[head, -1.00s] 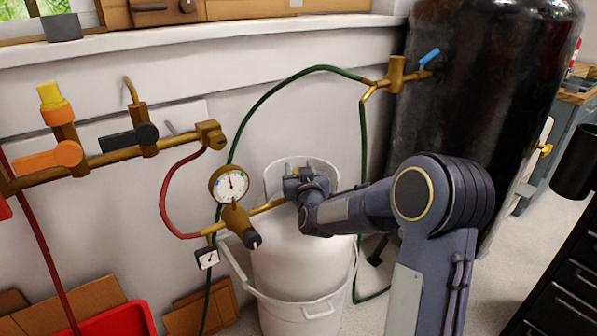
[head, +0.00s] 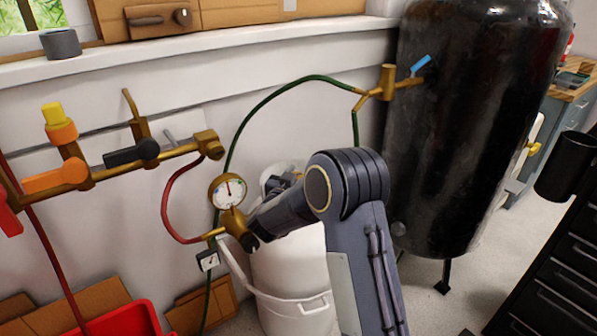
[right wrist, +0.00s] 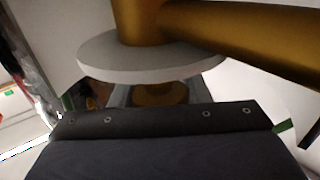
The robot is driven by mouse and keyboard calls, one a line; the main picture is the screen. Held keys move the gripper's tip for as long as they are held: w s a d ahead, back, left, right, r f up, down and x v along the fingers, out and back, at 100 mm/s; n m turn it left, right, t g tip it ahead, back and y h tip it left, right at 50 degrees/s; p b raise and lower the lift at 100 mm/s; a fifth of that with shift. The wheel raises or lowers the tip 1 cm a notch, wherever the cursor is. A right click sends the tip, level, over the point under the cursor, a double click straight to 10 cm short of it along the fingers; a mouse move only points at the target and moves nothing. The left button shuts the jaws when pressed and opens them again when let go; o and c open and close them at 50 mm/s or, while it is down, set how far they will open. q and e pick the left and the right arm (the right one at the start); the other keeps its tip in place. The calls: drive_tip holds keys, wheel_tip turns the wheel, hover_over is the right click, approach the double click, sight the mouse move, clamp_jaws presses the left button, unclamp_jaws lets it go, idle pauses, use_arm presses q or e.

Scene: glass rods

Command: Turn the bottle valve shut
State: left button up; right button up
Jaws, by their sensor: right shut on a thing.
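The white gas bottle (head: 285,265) stands against the wall, with a pale collar around its top. A brass pipe with a round gauge (head: 229,190) runs to its top. My right gripper (right wrist: 155,95) is at the bottle's top; in the head view my own forearm hides most of it. In the right wrist view its fingers are shut on the brass valve (right wrist: 155,90), just under a pale grey disc (right wrist: 150,60). The valve is mostly hidden in the head view, so I cannot tell how far it is turned. My left gripper is out of view.
A black tank (head: 465,130) stands at the right, joined by a green hose (head: 290,83). A red hose (head: 169,195) and a brass manifold (head: 110,155) are on the left. A black drawer cabinet (head: 560,270) is at the right edge. Cardboard and a red bin (head: 125,318) lie below.

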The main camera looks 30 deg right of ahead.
idle(0.3)
drive_tip(key=o, duration=1)
drive_tip(key=p+v, duration=0.1)
drive_tip(key=v, duration=0.6)
drive_tip(key=shift+s+a, duration=0.15)
drive_tip(key=shift+a, duration=0.1)
